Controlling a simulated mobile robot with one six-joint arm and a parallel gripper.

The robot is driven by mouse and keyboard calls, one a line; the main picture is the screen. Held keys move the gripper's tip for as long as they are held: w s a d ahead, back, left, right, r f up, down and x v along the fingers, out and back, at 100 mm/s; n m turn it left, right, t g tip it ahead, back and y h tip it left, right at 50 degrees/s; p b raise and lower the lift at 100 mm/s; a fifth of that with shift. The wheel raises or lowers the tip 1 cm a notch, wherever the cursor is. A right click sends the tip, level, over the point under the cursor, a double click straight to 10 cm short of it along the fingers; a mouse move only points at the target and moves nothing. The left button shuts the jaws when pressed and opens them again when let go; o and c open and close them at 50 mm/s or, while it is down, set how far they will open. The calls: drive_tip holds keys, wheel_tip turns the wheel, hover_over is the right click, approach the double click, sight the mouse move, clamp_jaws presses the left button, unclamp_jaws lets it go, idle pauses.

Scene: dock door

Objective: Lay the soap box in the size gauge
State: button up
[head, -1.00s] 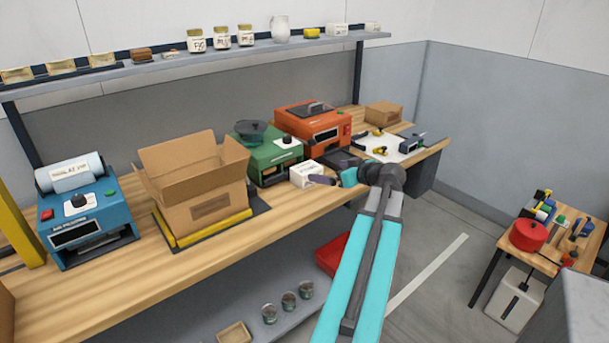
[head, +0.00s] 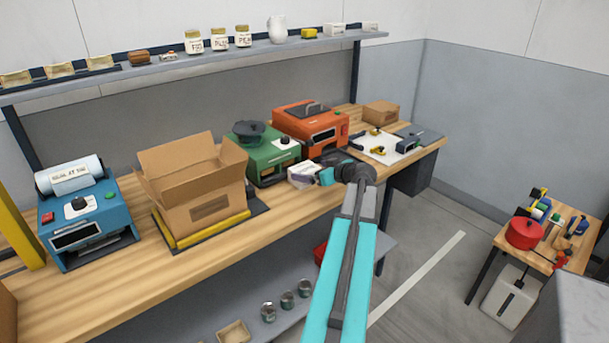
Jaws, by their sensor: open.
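A small white box with dark print (head: 301,177), which looks like the soap box, sits on the workbench in front of the green machine. My gripper (head: 311,172) reaches it from the right with its jaws open. A dark finger crosses the top of the box and partly hides it. I cannot tell whether the fingers touch it. A dark flat tray-like piece (head: 334,157), possibly the size gauge, lies just behind my gripper in front of the orange machine. My wrist hides part of it, so I cannot be sure what it is.
An open cardboard box (head: 195,190) stands left on a yellow-edged platform. The green machine (head: 275,160) and orange machine (head: 313,127) stand close behind my gripper. A white sheet with tools (head: 385,148) lies to the right. The bench front (head: 120,285) is clear.

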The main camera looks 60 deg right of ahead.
sight(307, 169)
drive_tip(key=shift+w, duration=0.1)
drive_tip(key=p+x, duration=0.2)
drive_tip(key=x, duration=0.2)
drive_tip(key=shift+d, duration=0.1)
drive_tip(key=shift+w+d+f, duration=0.1)
drive_tip(key=shift+w+f, duration=0.25)
drive_tip(key=shift+w, duration=0.05)
drive_tip(key=shift+c, duration=0.4)
drive_tip(key=shift+r, duration=0.1)
drive_tip(key=c, duration=1.6)
drive_tip(key=shift+o, duration=0.2)
drive_tip(key=shift+r, duration=0.1)
